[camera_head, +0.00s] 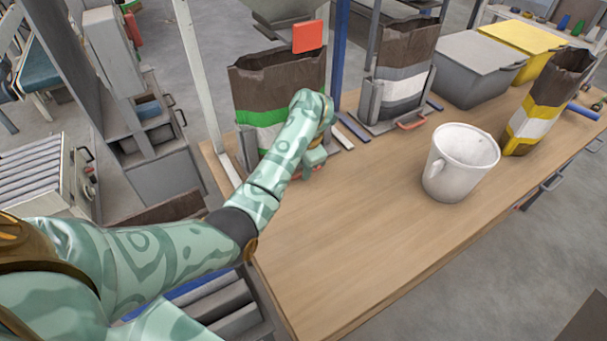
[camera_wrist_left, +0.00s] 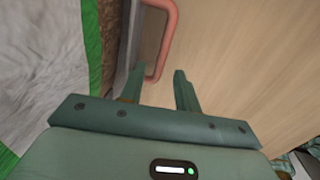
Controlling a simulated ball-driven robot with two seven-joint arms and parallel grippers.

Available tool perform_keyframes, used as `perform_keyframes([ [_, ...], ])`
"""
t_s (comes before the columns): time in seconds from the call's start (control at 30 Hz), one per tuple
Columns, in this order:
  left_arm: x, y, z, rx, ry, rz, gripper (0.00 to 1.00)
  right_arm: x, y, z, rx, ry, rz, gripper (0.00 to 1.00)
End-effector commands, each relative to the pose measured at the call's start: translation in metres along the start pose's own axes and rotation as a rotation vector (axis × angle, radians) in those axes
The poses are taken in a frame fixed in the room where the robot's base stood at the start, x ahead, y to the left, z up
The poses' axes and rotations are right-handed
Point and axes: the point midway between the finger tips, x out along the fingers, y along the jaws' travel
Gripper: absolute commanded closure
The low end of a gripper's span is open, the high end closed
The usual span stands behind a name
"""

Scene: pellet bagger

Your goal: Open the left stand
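The left stand (camera_head: 243,150) is a grey frame at the table's far left edge. It holds a brown bag with green and white bands (camera_head: 262,95). My left gripper (camera_head: 308,168) is low in front of this stand, and my arm hides much of the stand's front. In the left wrist view, a red handle (camera_wrist_left: 172,22) sits beside the stand's grey wall (camera_wrist_left: 134,40). The fingers of my left gripper (camera_wrist_left: 157,85) are apart, with the handle's near end just ahead of the gap between them. I cannot tell whether they touch it. My right gripper is not in view.
A second stand (camera_head: 374,105) with a red handle (camera_head: 412,122) holds a grey-banded bag to the right. A white bucket (camera_head: 455,165), a yellow-banded bag (camera_head: 540,115), a grey bin (camera_head: 470,75) and a yellow bin (camera_head: 545,42) stand farther right. The table's front middle is clear.

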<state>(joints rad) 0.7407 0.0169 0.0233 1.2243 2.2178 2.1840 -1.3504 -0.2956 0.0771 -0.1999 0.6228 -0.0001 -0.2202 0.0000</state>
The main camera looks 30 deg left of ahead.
Motion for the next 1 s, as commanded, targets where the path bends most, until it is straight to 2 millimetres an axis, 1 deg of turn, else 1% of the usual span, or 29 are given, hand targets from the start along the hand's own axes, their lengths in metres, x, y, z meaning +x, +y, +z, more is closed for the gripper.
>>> perform_keyframes([
  [0.03, 0.0104, -0.0005, -0.0002, -0.001, 0.002, -0.001, 0.68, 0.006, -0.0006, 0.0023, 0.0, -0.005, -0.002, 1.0],
  [0.13, 0.0169, 0.0002, -0.0002, -0.001, 0.001, 0.001, 0.68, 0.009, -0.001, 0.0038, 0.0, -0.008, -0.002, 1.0],
  [0.47, 0.0182, 0.0008, 0.0, -0.001, -0.001, 0.001, 0.68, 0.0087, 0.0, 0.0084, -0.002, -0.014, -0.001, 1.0],
  [0.6, 0.0182, 0.0007, -0.0001, -0.001, -0.001, 0.001, 1.0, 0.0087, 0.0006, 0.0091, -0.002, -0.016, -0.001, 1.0],
  [0.83, 0.018, 0.0003, -0.0002, -0.001, -0.001, 0.001, 1.0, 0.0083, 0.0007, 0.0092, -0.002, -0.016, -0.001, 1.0],
  [1.0, 0.0163, -0.0026, -0.0015, 0.0, -0.001, 0.001, 1.0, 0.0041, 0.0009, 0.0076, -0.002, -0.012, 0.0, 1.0],
])
